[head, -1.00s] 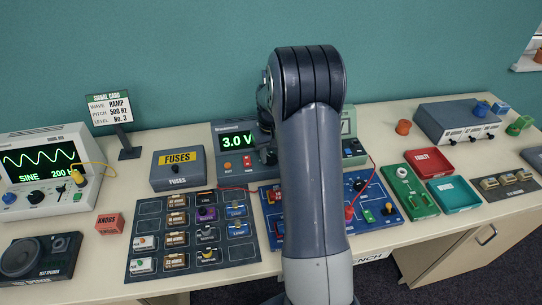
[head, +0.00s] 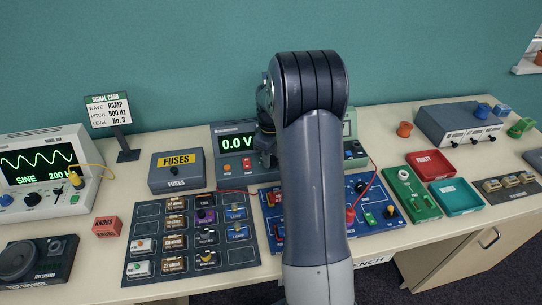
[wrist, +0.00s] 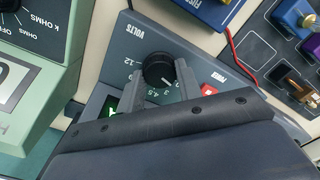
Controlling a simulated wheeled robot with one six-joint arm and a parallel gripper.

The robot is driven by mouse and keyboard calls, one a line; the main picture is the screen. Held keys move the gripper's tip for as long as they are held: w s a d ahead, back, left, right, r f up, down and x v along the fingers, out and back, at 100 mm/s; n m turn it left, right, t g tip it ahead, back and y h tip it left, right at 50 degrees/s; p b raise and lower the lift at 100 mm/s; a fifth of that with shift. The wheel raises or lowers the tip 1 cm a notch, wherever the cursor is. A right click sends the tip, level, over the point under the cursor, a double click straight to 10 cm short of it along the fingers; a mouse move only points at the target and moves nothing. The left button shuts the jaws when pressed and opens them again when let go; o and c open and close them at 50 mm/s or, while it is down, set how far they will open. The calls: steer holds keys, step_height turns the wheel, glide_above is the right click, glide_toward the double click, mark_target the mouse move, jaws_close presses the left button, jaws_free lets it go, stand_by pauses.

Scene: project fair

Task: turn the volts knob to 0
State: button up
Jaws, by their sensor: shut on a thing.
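In the wrist view, the black volts knob (wrist: 159,70) sits on the grey panel under the word VOLTS, with a ring of numbers partly covered by my fingers. My gripper (wrist: 164,77) is shut on the knob, one finger on each side. In the head view my arm hides the knob and most of the gripper.
A red button (wrist: 208,89) is close beside the right finger. A green meter (wrist: 42,60) stands to the left in the wrist view. A blue circuit board (head: 372,213) and a dark parts board (head: 150,222) lie in front of the supply. A red wire (wrist: 236,55) runs nearby.

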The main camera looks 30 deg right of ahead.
stand_by(0.3)
steer(key=o, duration=1)
steer(key=shift+c, duration=0.2)
step_height(320, 180, up, 11)
steer(key=b, duration=0.1)
steer(key=shift+f, duration=0.2)
step_height(320, 180, down, 10)
steer(key=shift+f+p, duration=0.15)
steer(key=shift+p, duration=0.35)
steer(key=shift+f, duration=0.15)
